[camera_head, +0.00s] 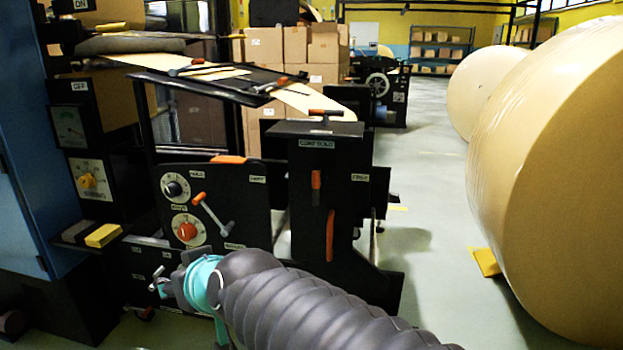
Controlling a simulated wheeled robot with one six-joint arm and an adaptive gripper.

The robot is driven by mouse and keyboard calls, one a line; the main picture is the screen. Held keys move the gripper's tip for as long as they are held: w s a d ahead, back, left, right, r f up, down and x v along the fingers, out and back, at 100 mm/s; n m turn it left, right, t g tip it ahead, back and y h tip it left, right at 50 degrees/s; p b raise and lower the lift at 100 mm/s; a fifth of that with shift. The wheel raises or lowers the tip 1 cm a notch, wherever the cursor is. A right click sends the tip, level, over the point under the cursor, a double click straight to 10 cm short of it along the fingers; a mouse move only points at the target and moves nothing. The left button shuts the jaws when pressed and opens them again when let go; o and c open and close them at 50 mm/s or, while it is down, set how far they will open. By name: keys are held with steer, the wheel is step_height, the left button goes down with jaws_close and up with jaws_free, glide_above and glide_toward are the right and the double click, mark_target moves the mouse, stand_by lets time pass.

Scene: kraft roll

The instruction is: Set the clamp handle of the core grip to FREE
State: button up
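The core grip is a black upright housing (330,160) in the middle of the head view, with a label near its top that seems to read CORE HOLD. A FREE label (360,177) is at the right of its front. An orange-gripped handle (316,188) stands upright left of that label, and a longer orange bar (330,235) hangs below it; which one is the clamp handle I cannot tell for sure. My gripper (158,286) is at the lower left, beyond the teal ring of my arm, apart from the core grip. Its fingers are small and partly hidden, and I see nothing held.
Left of the housing is a black panel with dials (187,231) and a lever (213,214). Big kraft rolls (545,170) stand at right, with a yellow wedge (486,262) beneath. The floor between is clear.

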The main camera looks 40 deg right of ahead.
steer(key=w+d+r+m+t+h, duration=0.2)
steer(key=w+d+r+t, duration=0.1)
steer(key=w+d+r, duration=0.15)
steer(key=m+g+h+b, duration=0.3)
steer(key=m+g+h, duration=0.3)
steer(key=m+h, duration=0.65)
glide_toward(314, 177)
steer(key=w+d+h, duration=0.1)
steer(key=w+d, duration=0.1)
steer(key=d, duration=0.1)
steer(key=w+d+f+n+h+b, duration=0.1)
steer(key=w+d, duration=0.1)
steer(key=d, duration=0.1)
steer(key=w+d+f+n+h+b, duration=0.1)
steer(key=w+d, duration=0.1)
steer(key=d, duration=0.1)
jaws_close()
